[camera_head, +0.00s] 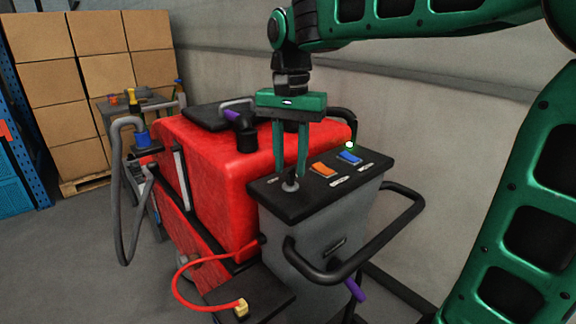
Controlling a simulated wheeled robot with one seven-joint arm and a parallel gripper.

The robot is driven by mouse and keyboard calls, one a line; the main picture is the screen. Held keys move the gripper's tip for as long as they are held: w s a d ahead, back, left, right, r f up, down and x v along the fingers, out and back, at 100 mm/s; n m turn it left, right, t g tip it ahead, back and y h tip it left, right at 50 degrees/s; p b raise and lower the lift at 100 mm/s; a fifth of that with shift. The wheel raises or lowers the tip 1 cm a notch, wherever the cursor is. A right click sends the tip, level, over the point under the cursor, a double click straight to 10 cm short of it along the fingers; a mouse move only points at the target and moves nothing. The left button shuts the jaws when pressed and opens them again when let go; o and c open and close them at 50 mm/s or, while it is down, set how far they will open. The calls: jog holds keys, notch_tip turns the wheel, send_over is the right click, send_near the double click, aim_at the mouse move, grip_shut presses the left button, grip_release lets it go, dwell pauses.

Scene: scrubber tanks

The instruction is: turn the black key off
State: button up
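The black key (291,180) stands in a round grey switch base on the dark control panel (265,188) of the red scrubber, near the panel's left end. My gripper (290,172) points straight down over it, with its two green fingers apart. The fingertips are low, about level with the key, one to its left and one to its right in the picture. I see a gap between the fingers, and I cannot tell whether either one touches the key. The exact angle of the key is too small to tell.
A black handle loop (405,220) sticks out at the right. The red tank (215,160) rises close on the left.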

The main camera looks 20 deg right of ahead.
jog(key=shift+f, duration=0.6)
grip_shut()
jog(key=shift+n, duration=0.3)
jog(key=n, duration=1.1)
jog(key=shift+r, duration=0.1)
jog(key=shift+n, duration=0.3)
